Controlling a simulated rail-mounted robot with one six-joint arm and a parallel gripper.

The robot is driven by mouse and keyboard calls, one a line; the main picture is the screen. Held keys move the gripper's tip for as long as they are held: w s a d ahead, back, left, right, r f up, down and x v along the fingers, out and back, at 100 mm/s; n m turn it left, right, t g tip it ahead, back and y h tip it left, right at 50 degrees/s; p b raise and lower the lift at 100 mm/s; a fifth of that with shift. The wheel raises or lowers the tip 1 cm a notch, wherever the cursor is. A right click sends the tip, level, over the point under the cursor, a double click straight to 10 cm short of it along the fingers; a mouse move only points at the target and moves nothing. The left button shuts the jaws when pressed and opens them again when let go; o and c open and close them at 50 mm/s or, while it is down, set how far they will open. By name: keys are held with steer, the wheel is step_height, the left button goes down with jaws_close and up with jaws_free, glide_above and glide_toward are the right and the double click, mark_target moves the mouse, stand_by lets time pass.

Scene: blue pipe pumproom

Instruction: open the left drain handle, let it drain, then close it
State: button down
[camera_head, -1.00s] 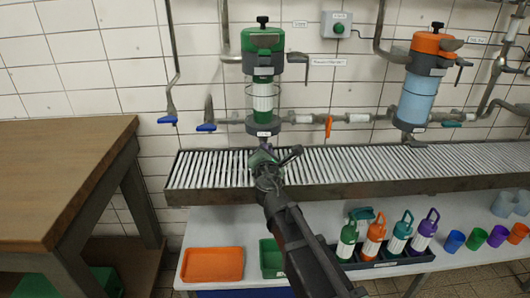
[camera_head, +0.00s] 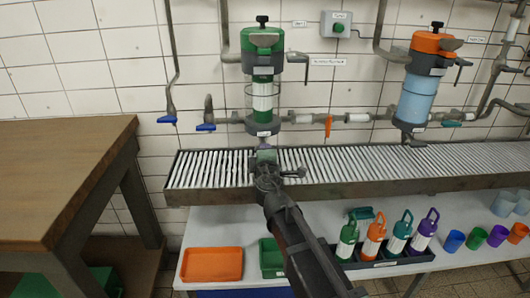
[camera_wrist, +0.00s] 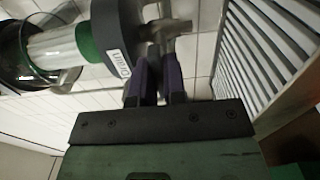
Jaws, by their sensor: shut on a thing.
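The left filter housing (camera_head: 263,75) has a green head and a clear bowl with a white cartridge, upright on the tiled wall. Its Drain label is at the bottom, and the wrist view shows it large (camera_wrist: 122,65). Just beyond the label is the grey metal drain handle (camera_wrist: 168,28). My gripper (camera_head: 265,149) is under this housing, above the slatted trough. In the wrist view my gripper (camera_wrist: 155,68) has its two purple fingers shut on the drain handle. The fingers hide part of the handle, so its exact angle is hard to tell.
A slatted metal trough (camera_head: 208,185) runs below the housings. An orange-topped housing (camera_head: 420,85) hangs at right. Blue-handled valves (camera_head: 206,127) are at left and an orange lever (camera_head: 328,125) at right. A wooden table (camera_head: 60,165) stands at left.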

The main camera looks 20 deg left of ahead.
stand_by(0.4)
steer(key=c, duration=1.2)
jaws_free()
steer(key=v, duration=1.1)
